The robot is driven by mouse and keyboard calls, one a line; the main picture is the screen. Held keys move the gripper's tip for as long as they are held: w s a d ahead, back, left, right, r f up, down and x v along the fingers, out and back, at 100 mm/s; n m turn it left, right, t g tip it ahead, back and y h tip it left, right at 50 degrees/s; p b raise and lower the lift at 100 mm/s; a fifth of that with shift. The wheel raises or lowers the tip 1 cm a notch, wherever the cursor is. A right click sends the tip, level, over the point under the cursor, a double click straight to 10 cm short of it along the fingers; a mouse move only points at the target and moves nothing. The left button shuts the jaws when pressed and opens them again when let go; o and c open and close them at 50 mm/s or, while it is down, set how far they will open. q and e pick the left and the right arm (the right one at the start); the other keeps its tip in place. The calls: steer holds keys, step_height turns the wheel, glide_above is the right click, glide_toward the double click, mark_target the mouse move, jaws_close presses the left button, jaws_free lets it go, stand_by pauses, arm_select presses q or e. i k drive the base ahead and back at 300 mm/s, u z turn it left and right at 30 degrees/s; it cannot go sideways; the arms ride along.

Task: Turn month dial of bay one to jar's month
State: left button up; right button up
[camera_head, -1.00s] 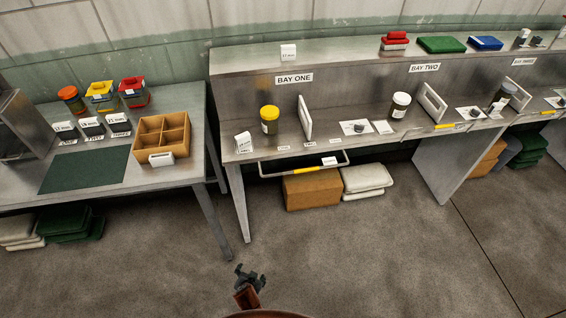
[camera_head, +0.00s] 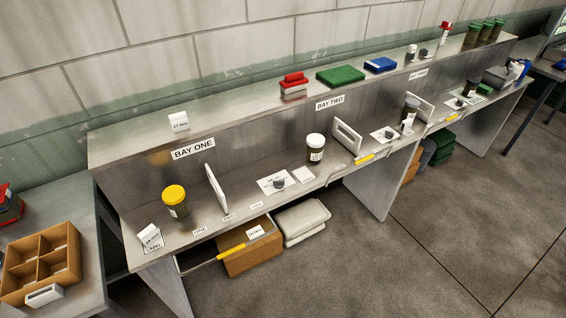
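The BAY ONE sign (camera_head: 193,149) is on the upright back panel of the long metal bench. Below it stands a jar with a yellow lid (camera_head: 174,200); any month on it is too small to read. To the right, past a white upright divider (camera_head: 215,188), a dark knob (camera_head: 279,184) sits on a white card (camera_head: 268,185); its marks and setting are unreadable. I cannot tell for certain that this is bay one's month dial. A white-lidded jar (camera_head: 315,150) stands behind and right of the knob. Neither of my grippers is in view.
A tilted white label block (camera_head: 150,237) stands at the bench's left end. A brown divided box (camera_head: 40,262) is on the left table. Open floor (camera_head: 340,280) lies in front.

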mark_target(278, 184)
steer(key=u, duration=0.35)
steer(key=i, duration=1.25)
steer(key=u, duration=0.55)
